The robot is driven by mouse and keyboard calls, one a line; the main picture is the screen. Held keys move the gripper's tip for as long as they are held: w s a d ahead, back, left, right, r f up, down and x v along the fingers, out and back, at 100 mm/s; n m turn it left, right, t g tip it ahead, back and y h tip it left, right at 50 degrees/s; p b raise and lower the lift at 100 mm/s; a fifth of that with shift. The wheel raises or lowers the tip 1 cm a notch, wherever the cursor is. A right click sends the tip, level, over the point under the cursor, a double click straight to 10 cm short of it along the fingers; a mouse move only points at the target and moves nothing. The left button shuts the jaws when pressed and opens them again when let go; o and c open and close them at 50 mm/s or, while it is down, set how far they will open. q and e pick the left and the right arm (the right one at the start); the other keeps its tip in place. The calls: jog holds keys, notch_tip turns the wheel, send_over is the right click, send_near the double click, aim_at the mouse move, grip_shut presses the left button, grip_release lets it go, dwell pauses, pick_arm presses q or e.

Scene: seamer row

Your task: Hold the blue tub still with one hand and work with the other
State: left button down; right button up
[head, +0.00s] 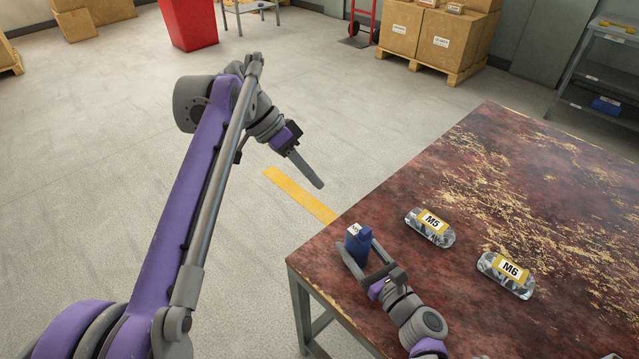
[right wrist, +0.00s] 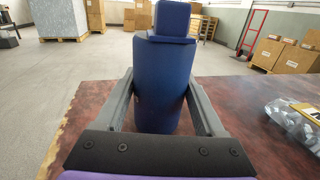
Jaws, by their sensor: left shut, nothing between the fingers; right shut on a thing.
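The blue tub (head: 358,246) stands upright near the left edge of the table (head: 480,220). It has a pale label on its upper part in the head view. In the right wrist view the tub (right wrist: 162,85) fills the space between the fingers. My right gripper (head: 358,258) is shut on the tub, with one finger on each side of it. My left gripper (head: 309,172) is shut and empty, held in the air left of the table edge, away from the tub.
Two clear packs labelled M5 (head: 430,228) and M6 (head: 506,274) lie on the table to the right of the tub. The back of the table is clear. Cardboard boxes on a pallet (head: 430,38), a red bin (head: 188,24) and a shelf (head: 600,70) stand farther off.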

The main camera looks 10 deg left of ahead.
jog(key=o, duration=1.5)
jog(key=shift+s+d, duration=0.1)
